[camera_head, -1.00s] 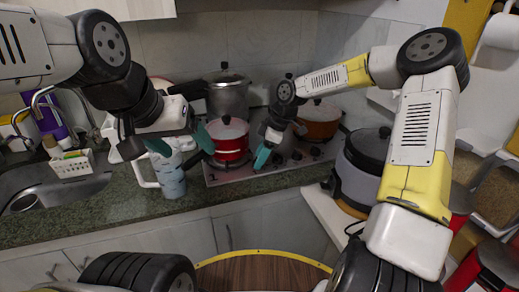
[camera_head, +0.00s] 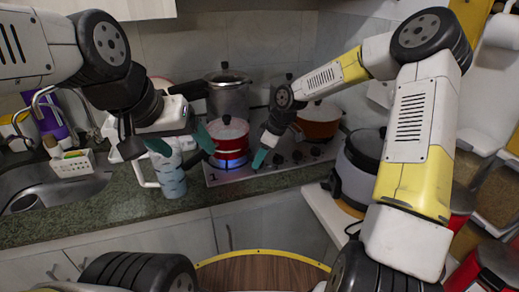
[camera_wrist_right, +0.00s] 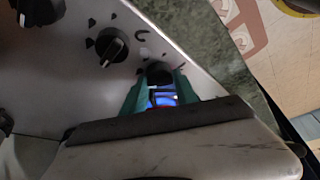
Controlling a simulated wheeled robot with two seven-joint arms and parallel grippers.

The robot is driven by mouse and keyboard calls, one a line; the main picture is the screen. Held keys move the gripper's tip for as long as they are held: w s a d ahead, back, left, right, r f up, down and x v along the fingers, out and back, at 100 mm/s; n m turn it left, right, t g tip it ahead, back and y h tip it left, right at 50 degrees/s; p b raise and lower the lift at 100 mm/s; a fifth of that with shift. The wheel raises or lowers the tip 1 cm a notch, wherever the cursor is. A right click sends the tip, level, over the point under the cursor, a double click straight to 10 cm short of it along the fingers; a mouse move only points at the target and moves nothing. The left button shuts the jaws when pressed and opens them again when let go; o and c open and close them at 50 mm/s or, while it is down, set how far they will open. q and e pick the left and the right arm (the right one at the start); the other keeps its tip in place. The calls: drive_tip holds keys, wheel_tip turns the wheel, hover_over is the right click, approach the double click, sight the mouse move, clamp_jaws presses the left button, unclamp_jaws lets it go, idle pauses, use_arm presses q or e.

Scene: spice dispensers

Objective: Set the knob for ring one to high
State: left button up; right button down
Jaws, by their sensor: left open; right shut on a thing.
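The steel cooktop (camera_head: 240,178) is on the counter, with several black knobs in a row at its front right. My right gripper (camera_head: 262,157) is at the left end of that row in the head view. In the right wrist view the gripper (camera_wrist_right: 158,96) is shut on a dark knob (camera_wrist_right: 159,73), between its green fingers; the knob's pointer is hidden. Two other knobs, a near one (camera_wrist_right: 112,45) and a farther one (camera_wrist_right: 38,10), are free. A blue flame (camera_head: 232,162) burns under the red pot (camera_head: 229,136). My left gripper (camera_head: 182,142) is open and empty.
A blue patterned jug (camera_head: 171,178) stands just below my left gripper. A tall steel pot (camera_head: 228,95) and an orange pot (camera_head: 319,122) stand behind. A grey cooker (camera_head: 361,170) is to the right, the sink (camera_head: 50,190) to the left.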

drive_tip(key=m+t, duration=0.1)
drive_tip(key=m, duration=0.2)
drive_tip(key=c, duration=0.9)
unclamp_jaws()
drive_tip(key=shift+c, duration=0.2)
drive_tip(key=v, duration=0.7)
drive_tip(key=shift+s+r, duration=0.2)
drive_tip(key=shift+r, duration=0.2)
drive_tip(key=shift+h, duration=0.3)
drive_tip(key=s+d+r+m+t, duration=0.1)
drive_tip(key=s+d+r+m, duration=0.2)
drive_tip(key=s+r, duration=0.2)
drive_tip(key=s+d+r+m+t+h, duration=0.1)
drive_tip(key=s+d+r+m, duration=0.3)
drive_tip(key=s, duration=0.8)
drive_tip(key=s+d+r+m+t, duration=0.2)
drive_tip(key=s+d+r+m, duration=0.2)
drive_tip(key=s+r, duration=0.2)
drive_tip(key=shift+s+d, duration=0.15)
drive_tip(key=shift+s, duration=1.05)
